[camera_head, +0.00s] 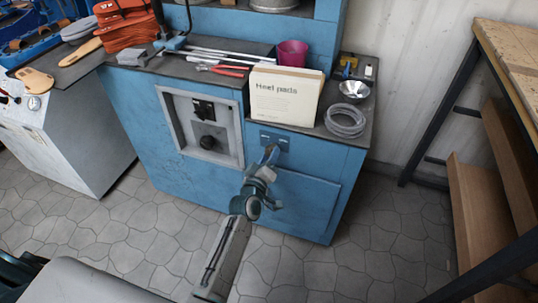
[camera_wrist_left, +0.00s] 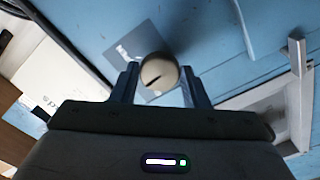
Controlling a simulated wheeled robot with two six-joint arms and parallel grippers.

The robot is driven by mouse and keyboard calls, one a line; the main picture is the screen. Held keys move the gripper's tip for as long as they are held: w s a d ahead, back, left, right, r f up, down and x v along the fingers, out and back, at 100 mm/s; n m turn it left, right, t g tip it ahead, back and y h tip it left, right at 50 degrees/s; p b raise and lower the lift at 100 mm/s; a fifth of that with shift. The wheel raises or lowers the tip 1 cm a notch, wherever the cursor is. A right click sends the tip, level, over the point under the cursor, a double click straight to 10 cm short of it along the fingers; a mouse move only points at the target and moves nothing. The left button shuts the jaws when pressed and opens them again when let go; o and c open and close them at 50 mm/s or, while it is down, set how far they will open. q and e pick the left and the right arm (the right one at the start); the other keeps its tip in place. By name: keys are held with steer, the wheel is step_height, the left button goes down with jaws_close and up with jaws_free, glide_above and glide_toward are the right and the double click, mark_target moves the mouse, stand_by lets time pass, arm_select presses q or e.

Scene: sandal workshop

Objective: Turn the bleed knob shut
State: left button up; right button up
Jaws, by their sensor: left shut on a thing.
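The bleed knob (camera_wrist_left: 159,76) is a round, cream-coloured knob with a dark slot across its face, on a small grey plate (camera_wrist_left: 130,46) on the blue cabinet front. The slot lies slanted in the left wrist view. My left gripper (camera_head: 270,155) reaches up to this plate, which also shows in the head view (camera_head: 284,142). In the left wrist view its two fingers stand on either side of the knob, shut on it. In the head view the knob is hidden behind the gripper. My right gripper is not in view.
The blue cabinet (camera_head: 190,185) has a recessed panel (camera_head: 239,150) with a dark knob left of my gripper. On its top stand a heel pads box (camera_head: 285,97), a pink cup (camera_head: 293,53), a clear coil (camera_head: 345,121) and red pliers (camera_head: 222,70). A wooden bench stands at right.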

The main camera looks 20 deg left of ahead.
arm_select(q)
steer(key=shift+r+n+p, duration=0.1)
steer(key=shift+n+p, duration=0.45)
steer(key=shift+n, duration=3.25)
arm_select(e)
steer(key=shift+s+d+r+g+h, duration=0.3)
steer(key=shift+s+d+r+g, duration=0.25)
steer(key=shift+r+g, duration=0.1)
arm_select(q)
steer(key=o, duration=1)
steer(key=shift+c, duration=0.2)
steer(key=s+b, duration=0.1)
steer(key=s, duration=0.9)
steer(key=shift+s+a+b, duration=0.2)
steer(key=shift+s+b, duration=0.1)
steer(key=shift+s, duration=0.1)
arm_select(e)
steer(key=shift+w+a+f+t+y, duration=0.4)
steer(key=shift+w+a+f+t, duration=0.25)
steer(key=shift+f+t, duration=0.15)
